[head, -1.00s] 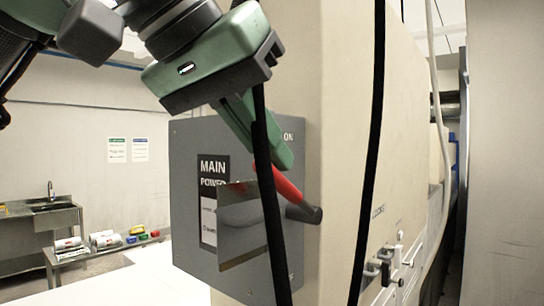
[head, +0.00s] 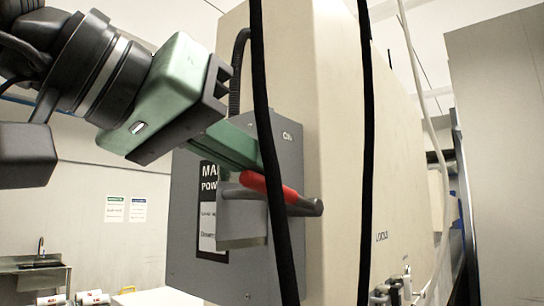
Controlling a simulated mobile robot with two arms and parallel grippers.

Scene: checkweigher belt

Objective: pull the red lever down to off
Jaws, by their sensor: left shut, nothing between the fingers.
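The lever has a red grip (head: 258,182) and a dark grey shaft end at its right. It stands out from the grey MAIN POWER box (head: 184,235), with the red grip to the left and slightly higher than the shaft end. My left gripper (head: 255,160) comes in from the upper left, with green fingers shut and nothing between them. Its fingertips are at the upper side of the red grip; I cannot tell whether they touch it. A black cable (head: 272,150) hides part of the tips and grip. My right gripper is not in view.
A grey metal plate (head: 240,228) sits below the lever on the box. A second black cable (head: 368,150) hangs along the beige cabinet (head: 335,120). Small latches (head: 390,292) sit low on the right. A sink (head: 40,262) stands far back left.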

